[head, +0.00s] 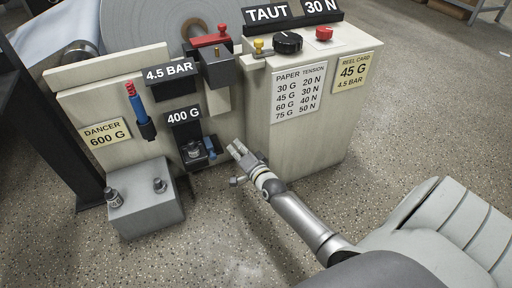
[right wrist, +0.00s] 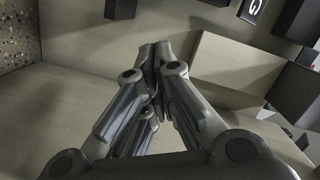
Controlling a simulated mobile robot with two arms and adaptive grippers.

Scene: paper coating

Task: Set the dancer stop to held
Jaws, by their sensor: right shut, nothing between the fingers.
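The machine's front panel (head: 75,105) bears a yellow label reading DANCER 600 G (head: 104,133). A blue handle with a red tip (head: 136,104) leans on the panel right of that label. A small blue lever (head: 210,146) sits beside a grey knob (head: 193,152) under the 400 G sign (head: 184,118). I cannot tell which part is the dancer stop. My right gripper (head: 238,150) is shut and empty, just right of the blue lever and apart from it. In the right wrist view its closed fingers (right wrist: 157,55) point at pale panel surfaces. My left gripper is out of view.
A grey box with metal weights (head: 146,216) stands at the lower left. A red-handled clamp (head: 210,42) is above. The right cabinet (head: 300,145) carries a black knob (head: 288,42), a red button (head: 324,34) and a tension table (head: 298,92).

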